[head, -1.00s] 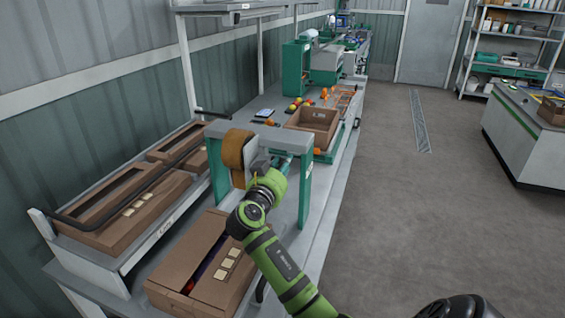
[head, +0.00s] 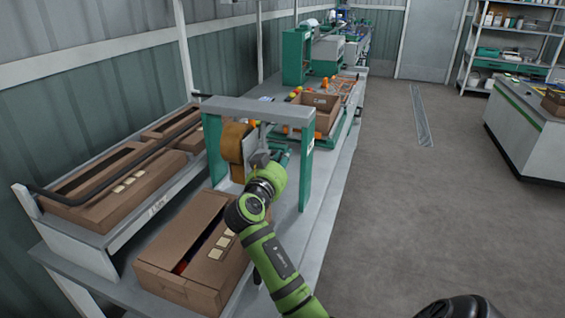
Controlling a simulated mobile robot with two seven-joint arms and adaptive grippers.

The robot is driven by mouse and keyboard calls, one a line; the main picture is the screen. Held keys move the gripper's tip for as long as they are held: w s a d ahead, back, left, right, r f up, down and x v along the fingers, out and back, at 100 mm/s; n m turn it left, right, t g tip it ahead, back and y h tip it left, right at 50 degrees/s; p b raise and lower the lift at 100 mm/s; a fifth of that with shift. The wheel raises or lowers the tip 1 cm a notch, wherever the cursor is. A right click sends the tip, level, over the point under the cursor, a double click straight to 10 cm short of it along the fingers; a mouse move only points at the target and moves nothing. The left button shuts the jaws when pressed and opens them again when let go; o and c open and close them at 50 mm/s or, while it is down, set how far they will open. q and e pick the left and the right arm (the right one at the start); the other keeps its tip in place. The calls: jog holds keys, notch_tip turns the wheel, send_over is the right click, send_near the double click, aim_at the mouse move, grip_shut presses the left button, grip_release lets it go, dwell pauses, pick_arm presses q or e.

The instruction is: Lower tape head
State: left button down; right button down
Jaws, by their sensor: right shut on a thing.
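The tape head carries a brown tape roll (head: 233,143) and hangs under the crossbar of a grey and green frame (head: 305,165) on the bench. My right gripper (head: 262,158) is at the tape head, just right of the roll, and is shut on its grip. The fingers are small and partly hidden by my green wrist. A brown carton (head: 165,278) lies on the bench in front of the frame, with a narrow gap between its top flaps and something red inside. My left gripper is out of view.
More cartons (head: 95,215) lie on a raised rack at the left, with a black rail across them. Behind the frame stands an open brown box (head: 322,118) on the bench. The floor (head: 410,220) to the right is clear.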

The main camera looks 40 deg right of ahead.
jog(key=shift+f, duration=0.25)
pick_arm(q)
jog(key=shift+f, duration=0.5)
pick_arm(e)
jog(key=shift+f, duration=0.1)
jog(key=c, duration=1.5)
grip_release()
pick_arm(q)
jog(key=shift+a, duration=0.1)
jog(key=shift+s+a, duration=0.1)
pick_arm(e)
jog(key=shift+s+a, duration=0.1)
jog(key=shift+a, duration=0.05)
jog(key=v, duration=1.2)
